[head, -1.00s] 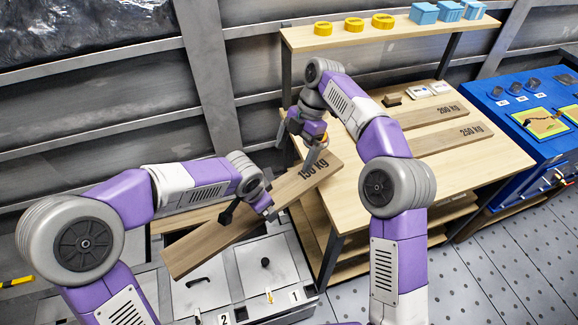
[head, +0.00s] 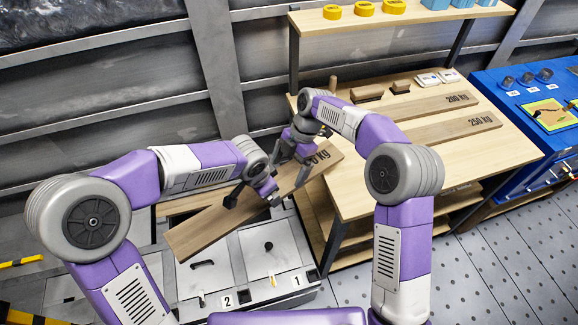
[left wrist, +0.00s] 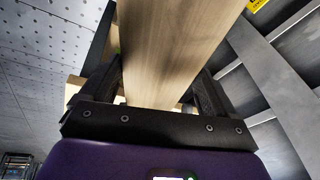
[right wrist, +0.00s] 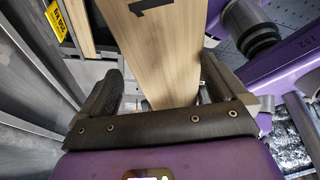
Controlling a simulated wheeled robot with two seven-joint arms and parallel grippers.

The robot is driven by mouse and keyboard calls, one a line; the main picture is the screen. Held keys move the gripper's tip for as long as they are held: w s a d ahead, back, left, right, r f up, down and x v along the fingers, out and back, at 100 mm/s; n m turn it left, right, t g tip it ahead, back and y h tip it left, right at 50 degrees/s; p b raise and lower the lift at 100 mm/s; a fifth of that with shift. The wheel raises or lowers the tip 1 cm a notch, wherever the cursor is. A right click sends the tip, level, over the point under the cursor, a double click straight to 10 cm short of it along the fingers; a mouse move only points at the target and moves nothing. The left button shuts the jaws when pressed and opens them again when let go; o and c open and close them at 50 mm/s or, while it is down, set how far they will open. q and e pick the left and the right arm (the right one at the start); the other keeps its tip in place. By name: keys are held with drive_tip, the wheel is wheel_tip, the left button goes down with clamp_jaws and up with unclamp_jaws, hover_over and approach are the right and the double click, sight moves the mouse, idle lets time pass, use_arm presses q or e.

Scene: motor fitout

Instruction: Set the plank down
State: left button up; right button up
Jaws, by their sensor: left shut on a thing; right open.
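The light wooden plank (head: 205,230) marked 150 kg lies slantwise in the head view, with its upper right end by the workbench edge and its lower left end over the cabinet tops. My left gripper (head: 253,198) is shut on the plank near its middle; the left wrist view shows the plank (left wrist: 170,50) between the fingers. My right gripper (head: 294,172) is open at the upper right part, over the label. In the right wrist view the plank (right wrist: 155,55) runs between the spread fingers. I cannot tell whether the plank touches anything beneath it.
The workbench (head: 400,165) holds planks marked 200 kg (head: 425,106) and 250 kg (head: 440,130), with small wooden pieces (head: 367,93) behind. A shelf (head: 400,18) above carries yellow and blue parts. A blue bench (head: 510,110) stands right. Cabinets numbered 1 and 2 (head: 245,270) lie below.

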use_arm(q)
drive_tip(key=shift+w+d+r, duration=0.15)
drive_tip(key=shift+w+r, duration=0.05)
drive_tip(key=shift+r, duration=0.1)
use_arm(e)
drive_tip(key=shift+s+f, duration=0.1)
drive_tip(key=shift+c, duration=0.3)
drive_tip(key=c, duration=1.4)
drive_tip(key=shift+s, duration=0.1)
clamp_jaws()
use_arm(q)
drive_tip(key=shift+o, duration=0.2)
drive_tip(key=shift+w+a+f, duration=0.1)
drive_tip(key=shift+a, duration=0.2)
drive_tip(key=shift+o, duration=0.3)
drive_tip(key=shift+d, duration=0.2)
drive_tip(key=shift+c, duration=0.3)
drive_tip(key=shift+s, duration=0.2)
use_arm(e)
drive_tip(key=o, duration=1.5)
unclamp_jaws()
drive_tip(key=shift+c, duration=0.2)
drive_tip(key=shift+w, duration=0.2)
